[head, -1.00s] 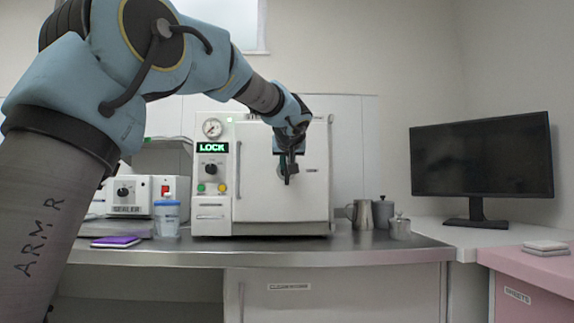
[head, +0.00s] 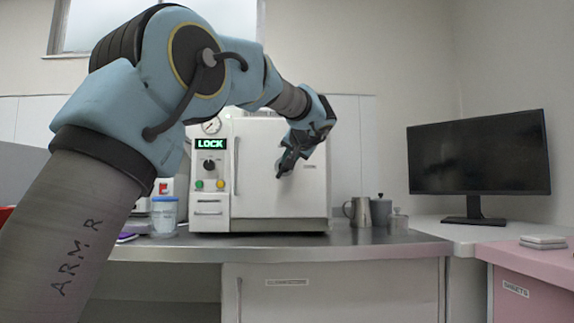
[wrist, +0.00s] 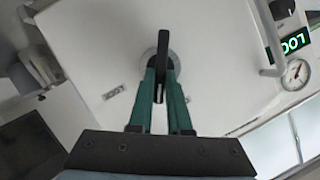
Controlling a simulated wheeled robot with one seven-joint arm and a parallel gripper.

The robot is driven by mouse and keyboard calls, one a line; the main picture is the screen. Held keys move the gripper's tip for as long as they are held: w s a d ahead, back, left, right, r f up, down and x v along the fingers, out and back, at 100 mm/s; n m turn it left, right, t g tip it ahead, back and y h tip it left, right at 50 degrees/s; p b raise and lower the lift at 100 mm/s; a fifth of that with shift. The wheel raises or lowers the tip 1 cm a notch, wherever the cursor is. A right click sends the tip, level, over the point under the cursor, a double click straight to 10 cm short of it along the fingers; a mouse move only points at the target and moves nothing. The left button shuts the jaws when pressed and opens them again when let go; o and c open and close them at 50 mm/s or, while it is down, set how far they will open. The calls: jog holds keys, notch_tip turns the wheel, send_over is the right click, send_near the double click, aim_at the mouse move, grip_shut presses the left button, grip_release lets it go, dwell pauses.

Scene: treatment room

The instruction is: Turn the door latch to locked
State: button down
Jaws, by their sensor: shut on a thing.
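The white steriliser-like cabinet has a closed door (head: 258,195) in the head view, and it fills much of the wrist view (wrist: 215,95). The black door latch (wrist: 163,55) sits on a round grey base in the wrist view. My gripper (wrist: 160,88) is shut on the latch, with a green finger on either side of its lever. In the head view my gripper (head: 286,163) is tilted, pointing down and left at the door; it hides most of the latch. A green display (head: 212,145) on the cabinet's panel reads LOCK.
A vertical bar handle (head: 236,165) stands at the door's left. A blue-lidded jar (head: 164,217) is left of the cabinet. A metal jug (head: 359,212) and canisters (head: 381,210) stand to its right. A black monitor (head: 479,155) is farther right. The counter's front strip is clear.

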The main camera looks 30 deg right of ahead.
jog(key=m+t+b, duration=0.1)
jog(key=m+b, duration=0.1)
jog(key=m, duration=0.1)
jog(key=f+m+t+y+b, duration=0.1)
jog(key=m+b, duration=0.1)
jog(key=m, duration=0.1)
jog(key=m+t+y+b, duration=0.1)
jog(key=m+t+b, duration=0.1)
jog(key=m, duration=0.1)
jog(key=shift+s+d+f, duration=0.2)
jog(key=shift+d+f, duration=0.2)
dwell(0.4)
jog(key=c, duration=0.9)
grip_release()
jog(key=shift+o, duration=0.2)
jog(key=shift+s, duration=0.1)
jog(key=s, duration=1)
jog(key=shift+s+a, duration=0.25)
jog(key=shift+s, duration=0.05)
